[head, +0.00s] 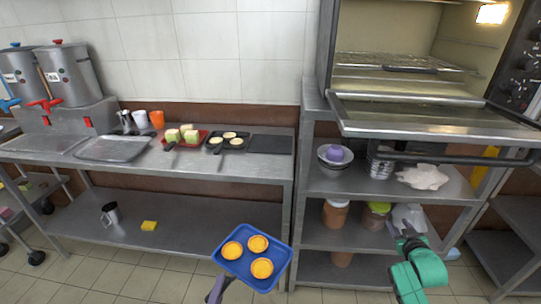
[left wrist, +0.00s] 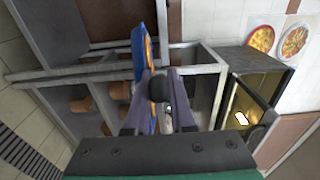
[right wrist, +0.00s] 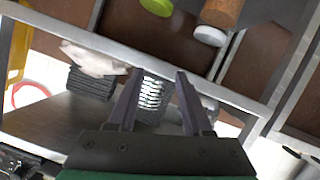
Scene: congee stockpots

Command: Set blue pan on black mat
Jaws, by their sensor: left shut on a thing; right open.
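The blue pan (head: 241,271) holds three round orange-yellow items and is in front of the steel counter, in the air. My left gripper (head: 217,292) is shut on the pan at its near left edge. The left wrist view shows the pan (left wrist: 138,58) edge-on between the fingers (left wrist: 158,95). The black mat (head: 270,144) lies flat and bare at the right end of the counter top. My right gripper (head: 408,238) is open and empty in front of the right shelf unit; its fingers also show in the right wrist view (right wrist: 157,85).
A black pan (head: 228,143) with several pale round items sits directly left of the mat. A red tray (head: 184,139) stands beyond it. The open oven door (head: 430,118) juts out at right. Shelves hold bowls (head: 333,163), jars (head: 375,214) and a cloth (head: 423,177).

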